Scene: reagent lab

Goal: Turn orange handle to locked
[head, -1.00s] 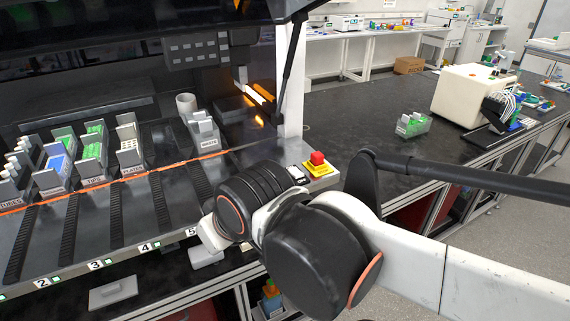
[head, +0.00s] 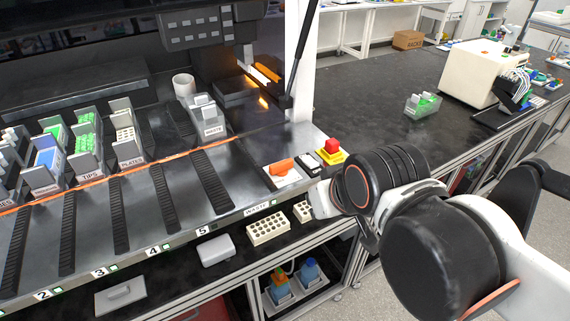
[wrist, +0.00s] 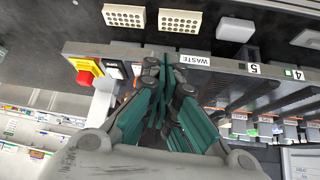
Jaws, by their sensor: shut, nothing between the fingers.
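The orange handle (head: 282,167) sits on a white plate on the front deck, left of the red stop button (head: 331,147). It lies roughly level, tilted slightly up to the right, and nothing covers it in the head view. I cannot read its lock markings. My gripper shows in the wrist view (wrist: 168,65), with its dark green fingers together and nothing between them. It is near the deck's front edge by the WASTE label (wrist: 195,60). The fingers seem to hide the handle in that view. In the head view my wrist is right of the handle, and the fingers are hidden or unclear.
The red button on its yellow base also shows in the wrist view (wrist: 86,74), near my fingers. A grey waste bin (head: 208,118) stands behind the handle. White racks (head: 268,228) lie on the shelf below. The black bench (head: 370,105) at right is mostly clear.

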